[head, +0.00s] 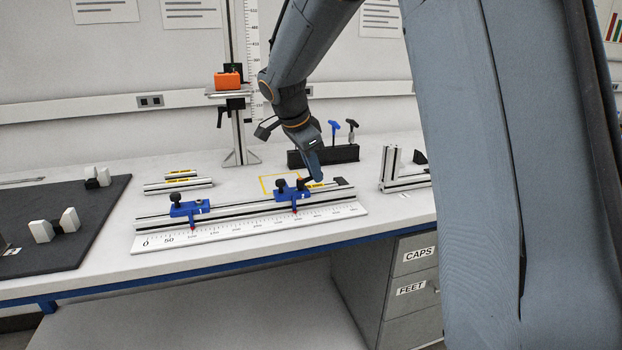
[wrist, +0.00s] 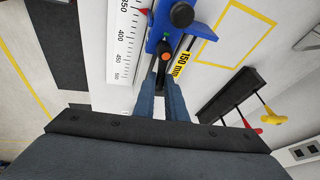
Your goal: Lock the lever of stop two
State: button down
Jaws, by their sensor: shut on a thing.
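Two blue stops sit on the aluminium rail (head: 240,210): a left stop (head: 187,209) and a right stop (head: 288,194), each with a black knob and a red pointer. My gripper (head: 319,178) is at the right end of the right stop. In the wrist view, the right stop (wrist: 156,38) shows its black knob (wrist: 182,15) and an orange pivot (wrist: 165,48). A black lever (wrist: 161,72) runs from the pivot between the fingertips of my gripper (wrist: 162,88), which are shut on it. The fingers partly hide the lever.
A white ruler (head: 250,228) lies along the rail's front. A black holder (head: 322,156) with coloured-handled tools stands behind, and a short profile assembly (head: 402,182) stands to the right. A dark mat (head: 85,220) with white-and-black parts lies left. A yellow outline marks the bench behind the rail.

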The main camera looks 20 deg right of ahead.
jog(key=shift+s+m+b, duration=0.25)
jog(key=shift+m+b, duration=0.3)
jog(key=shift+m, duration=0.15)
jog(key=shift+g, duration=0.3)
jog(key=c, duration=1.8)
grip_release()
jog(key=v, duration=0.8)
jog(key=shift+b, duration=0.35)
jog(key=shift+a+f, duration=0.15)
jog(key=shift+f, duration=0.05)
